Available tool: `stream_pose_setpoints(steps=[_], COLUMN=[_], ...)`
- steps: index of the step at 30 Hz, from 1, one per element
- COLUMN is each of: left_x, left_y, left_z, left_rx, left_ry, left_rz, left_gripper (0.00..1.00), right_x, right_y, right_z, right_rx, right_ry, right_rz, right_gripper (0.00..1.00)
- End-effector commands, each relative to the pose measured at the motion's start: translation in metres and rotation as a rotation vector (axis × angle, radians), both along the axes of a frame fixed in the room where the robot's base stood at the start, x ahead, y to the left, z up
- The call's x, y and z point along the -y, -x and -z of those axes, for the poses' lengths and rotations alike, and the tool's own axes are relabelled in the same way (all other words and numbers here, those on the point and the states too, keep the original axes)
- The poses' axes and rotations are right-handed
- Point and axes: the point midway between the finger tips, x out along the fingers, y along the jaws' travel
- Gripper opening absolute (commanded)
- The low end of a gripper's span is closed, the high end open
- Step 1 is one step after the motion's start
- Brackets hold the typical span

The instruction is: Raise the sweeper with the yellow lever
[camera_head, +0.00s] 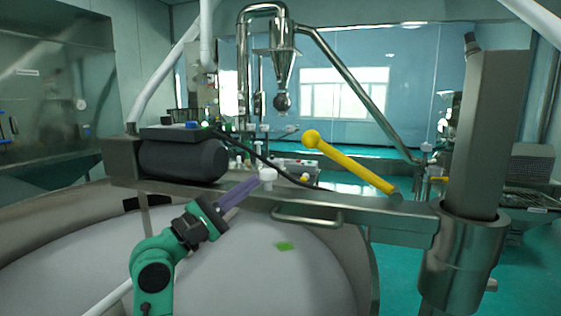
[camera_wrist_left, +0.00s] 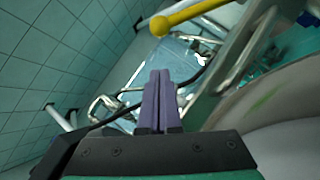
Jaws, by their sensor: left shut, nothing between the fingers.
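The yellow lever (camera_head: 350,163) is a rod with a ball at its upper left end. It slants down right to the sweeper's grey beam (camera_head: 395,222). My left gripper (camera_head: 262,178), with purple fingers on a green arm, is shut and empty. In the head view it is left of and a little below the lever's ball, apart from it. In the left wrist view the shut fingers (camera_wrist_left: 160,78) point up the picture, and the lever (camera_wrist_left: 185,16) is at the top, beyond the fingertips. My right gripper is not in view.
A dark motor (camera_head: 183,160) sits on the beam's left part. A metal handle (camera_head: 307,217) juts from the beam's front. A thick grey column (camera_head: 487,140) stands at the right. The large pale round vessel (camera_head: 300,265) lies below the beam. A black cable (camera_head: 260,158) runs near my fingers.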

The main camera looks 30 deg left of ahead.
Motion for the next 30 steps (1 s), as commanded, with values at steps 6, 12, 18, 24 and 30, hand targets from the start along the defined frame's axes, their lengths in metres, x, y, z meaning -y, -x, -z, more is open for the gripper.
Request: stream_pose_setpoints(steps=[6, 12, 18, 24, 30], left_x=[0.010, 0.022, 0.043, 0.054, 0.054], left_y=[-0.032, -0.072, -0.092, -0.097, -0.097], left_z=[-0.022, -0.040, -0.060, -0.065, -0.063], left_rx=[0.001, -0.001, 0.001, 0.001, 0.001], left_ry=[0.001, 0.002, -0.001, -0.002, -0.002], left_rz=[0.002, 0.001, 0.000, -0.002, -0.002], left_gripper=[0.00, 0.00, 0.00, 0.00, 0.00], right_x=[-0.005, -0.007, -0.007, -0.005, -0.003], right_y=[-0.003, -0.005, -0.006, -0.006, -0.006], right_z=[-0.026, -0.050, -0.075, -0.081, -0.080], right_rx=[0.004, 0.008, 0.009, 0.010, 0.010], right_ry=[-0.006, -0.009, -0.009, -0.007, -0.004], right_rz=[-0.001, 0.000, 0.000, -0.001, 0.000], right_gripper=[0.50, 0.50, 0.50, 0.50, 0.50])
